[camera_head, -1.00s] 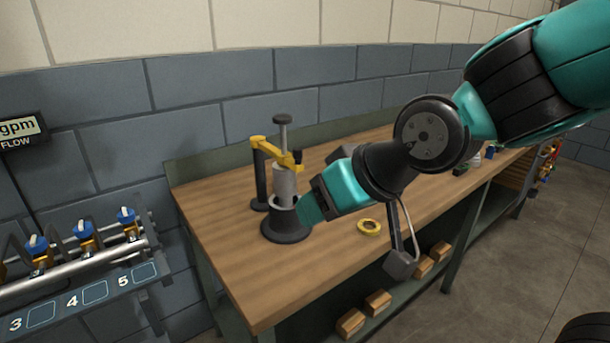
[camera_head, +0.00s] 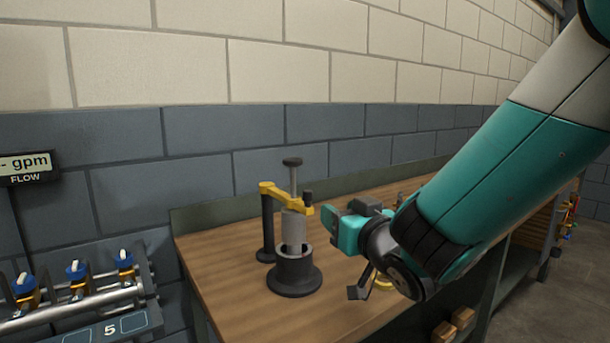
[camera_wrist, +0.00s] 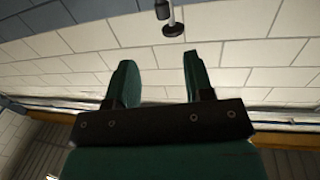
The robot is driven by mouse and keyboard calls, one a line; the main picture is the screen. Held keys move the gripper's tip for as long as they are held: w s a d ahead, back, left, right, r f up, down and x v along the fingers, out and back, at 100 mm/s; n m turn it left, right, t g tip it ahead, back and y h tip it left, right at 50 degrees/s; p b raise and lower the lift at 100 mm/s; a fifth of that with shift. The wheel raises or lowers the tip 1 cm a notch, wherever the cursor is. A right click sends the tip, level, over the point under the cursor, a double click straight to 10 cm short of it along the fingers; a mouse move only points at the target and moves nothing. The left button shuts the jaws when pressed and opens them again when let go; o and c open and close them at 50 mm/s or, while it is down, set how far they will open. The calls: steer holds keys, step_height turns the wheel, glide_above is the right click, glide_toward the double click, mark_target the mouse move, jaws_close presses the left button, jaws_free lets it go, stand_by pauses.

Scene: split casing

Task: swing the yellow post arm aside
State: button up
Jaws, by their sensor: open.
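The yellow post arm (camera_head: 283,193) sits on top of a black post (camera_head: 267,230) and reaches right, across a grey cylinder (camera_head: 293,229). A small dark knob (camera_head: 308,196) stands at its free end. The cylinder stands upright in a round black base (camera_head: 294,276), with a thin capped rod (camera_head: 292,170) rising above it. My gripper (camera_head: 334,222) is just right of the yellow arm's end, seemingly apart from it. In the wrist view my gripper (camera_wrist: 158,65) has its two teal fingers spread with nothing between them. The dark rod cap (camera_wrist: 172,30) shows beyond them.
The fixture stands on a wooden bench (camera_head: 225,280) against a block wall. A pipe rack with blue-topped valves (camera_head: 78,270) is at left. Bare bench lies in front of the fixture.

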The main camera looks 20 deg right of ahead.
mark_target(310, 195)
steer(key=w+a+p, duration=0.1)
steer(key=w+p, duration=0.2)
steer(key=w, duration=0.2)
steer(key=w+p, duration=0.3)
steer(key=w, duration=0.2)
steer(key=w+a+p, duration=0.1)
steer(key=w+p, duration=0.2)
steer(key=w, duration=0.1)
steer(key=shift+w+a+p, duration=0.3)
steer(key=shift+w+p, duration=0.1)
steer(key=shift+c, duration=0.3)
steer(key=shift+f, duration=0.1)
jaws_close()
